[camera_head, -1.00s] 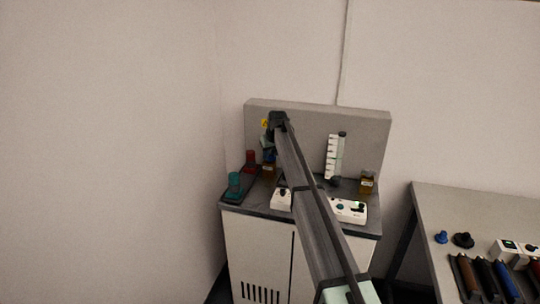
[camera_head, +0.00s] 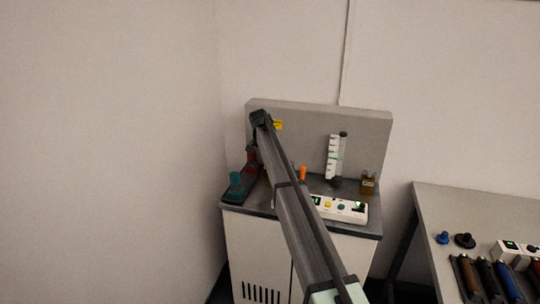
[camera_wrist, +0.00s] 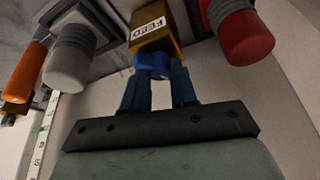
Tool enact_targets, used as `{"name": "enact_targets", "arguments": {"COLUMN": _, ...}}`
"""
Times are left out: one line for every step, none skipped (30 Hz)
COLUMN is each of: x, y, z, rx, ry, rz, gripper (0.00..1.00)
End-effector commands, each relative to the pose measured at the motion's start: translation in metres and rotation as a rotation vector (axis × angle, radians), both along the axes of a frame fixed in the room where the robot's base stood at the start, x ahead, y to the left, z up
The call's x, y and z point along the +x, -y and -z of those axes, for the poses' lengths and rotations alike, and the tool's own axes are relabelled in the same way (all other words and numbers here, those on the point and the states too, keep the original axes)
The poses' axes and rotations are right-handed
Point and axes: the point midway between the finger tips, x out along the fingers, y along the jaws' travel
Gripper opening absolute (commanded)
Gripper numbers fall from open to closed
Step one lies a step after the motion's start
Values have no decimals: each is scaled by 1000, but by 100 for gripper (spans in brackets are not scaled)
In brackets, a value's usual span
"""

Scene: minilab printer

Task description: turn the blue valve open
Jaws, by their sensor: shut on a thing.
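In the wrist view, the blue valve (camera_wrist: 152,66) shows as a blue knob against a brass-coloured block (camera_wrist: 157,25) with a white "FEED" label. My gripper (camera_wrist: 156,85) is shut on the blue valve, with one dark finger on each side of it. In the head view, the end of my arm (camera_head: 259,118) is in front of the left part of the grey back panel (camera_head: 310,122). My own arm hides the valve and the fingertips there.
Beside the valve, the wrist view shows a red cylinder (camera_wrist: 245,36), a grey cylinder (camera_wrist: 70,62) and an orange handle (camera_wrist: 22,72).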

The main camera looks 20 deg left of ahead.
Motion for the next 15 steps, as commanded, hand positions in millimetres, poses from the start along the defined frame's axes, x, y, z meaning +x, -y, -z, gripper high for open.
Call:
{"name": "enact_targets", "arguments": {"x": 1, "y": -1, "z": 0, "rx": -1, "ry": 0, "rz": 43, "gripper": 0}}
{"name": "enact_targets", "arguments": {"x": 1, "y": -2, "z": 0, "rx": -1, "ry": 0, "rz": 70, "gripper": 0}}
{"name": "enact_targets", "arguments": {"x": 2, "y": -2, "z": 0, "rx": -1, "ry": -1, "rz": 108, "gripper": 0}}
{"name": "enact_targets", "arguments": {"x": 2, "y": -2, "z": 0, "rx": -1, "ry": 0, "rz": 135, "gripper": 0}}
{"name": "enact_targets", "arguments": {"x": 2, "y": -2, "z": 0, "rx": -1, "ry": 0, "rz": 161, "gripper": 0}}
{"name": "enact_targets", "arguments": {"x": 2, "y": -2, "z": 0, "rx": -1, "ry": -1, "rz": 195, "gripper": 0}}
{"name": "enact_targets", "arguments": {"x": 2, "y": -3, "z": 0, "rx": 0, "ry": -1, "rz": 221, "gripper": 0}}
{"name": "enact_targets", "arguments": {"x": 2, "y": -3, "z": 0, "rx": 0, "ry": 0, "rz": 246, "gripper": 0}}
{"name": "enact_targets", "arguments": {"x": 2, "y": -3, "z": 0, "rx": -1, "ry": 0, "rz": 277, "gripper": 0}}
{"name": "enact_targets", "arguments": {"x": 2, "y": -3, "z": 0, "rx": -1, "ry": 0, "rz": 300, "gripper": 0}}
{"name": "enact_targets", "arguments": {"x": 2, "y": -3, "z": 0, "rx": -1, "ry": 0, "rz": 321, "gripper": 0}}
{"name": "enact_targets", "arguments": {"x": 2, "y": -3, "z": 0, "rx": 0, "ry": -1, "rz": 349, "gripper": 0}}
{"name": "enact_targets", "arguments": {"x": 2, "y": -3, "z": 0, "rx": 0, "ry": -1, "rz": 368, "gripper": 0}}
{"name": "enact_targets", "arguments": {"x": 2, "y": -3, "z": 0, "rx": 0, "ry": -1, "rz": 387, "gripper": 0}}
{"name": "enact_targets", "arguments": {"x": 2, "y": -3, "z": 0, "rx": 0, "ry": -1, "rz": 409, "gripper": 0}}
